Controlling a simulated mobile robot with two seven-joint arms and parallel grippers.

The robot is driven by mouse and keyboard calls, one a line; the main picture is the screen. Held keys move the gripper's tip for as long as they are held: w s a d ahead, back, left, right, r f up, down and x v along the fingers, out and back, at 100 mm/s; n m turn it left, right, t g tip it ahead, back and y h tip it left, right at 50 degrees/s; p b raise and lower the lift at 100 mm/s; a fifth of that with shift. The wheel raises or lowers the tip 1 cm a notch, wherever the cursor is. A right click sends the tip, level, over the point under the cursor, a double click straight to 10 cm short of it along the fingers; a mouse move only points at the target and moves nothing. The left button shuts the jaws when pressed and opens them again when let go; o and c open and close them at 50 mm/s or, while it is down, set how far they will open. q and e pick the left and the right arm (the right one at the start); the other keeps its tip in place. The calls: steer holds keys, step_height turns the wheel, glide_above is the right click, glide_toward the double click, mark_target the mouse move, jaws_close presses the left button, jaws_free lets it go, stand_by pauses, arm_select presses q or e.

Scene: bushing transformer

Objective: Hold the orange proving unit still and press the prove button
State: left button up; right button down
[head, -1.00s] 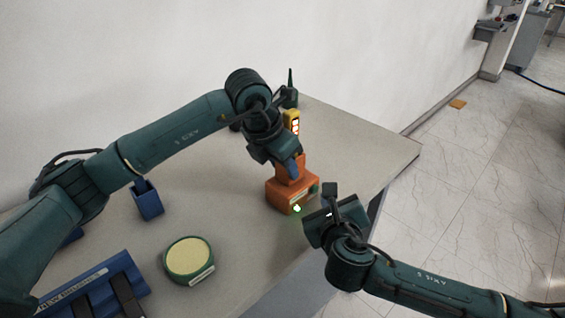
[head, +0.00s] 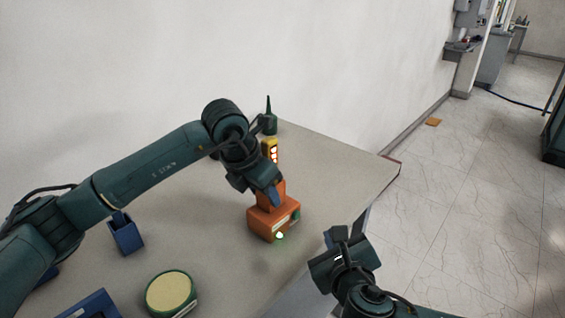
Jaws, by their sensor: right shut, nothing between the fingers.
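The orange proving unit (head: 262,222) stands on the grey table near its front right edge. A green light (head: 280,236) glows low on its front, and a dark green part sits at its right end. My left gripper (head: 272,197) is at the unit's raised upper block from above, with its fingers against it, and looks shut on it. The far finger is hidden. My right gripper (head: 335,238) is shut and empty, to the right of the unit and apart from it, by the table's front edge. I cannot make out the prove button itself.
A yellow tester (head: 270,150) with lit red lights stands behind the unit, beside a dark green pointed item (head: 269,118). A blue holder (head: 126,236), a round green-rimmed pad (head: 170,292) and a blue tray (head: 92,306) are on the left. Bare table (head: 335,170) lies right of the unit.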

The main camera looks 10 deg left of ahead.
arm_select(q)
steer(key=o, duration=0.4)
steer(key=shift+o, duration=0.2)
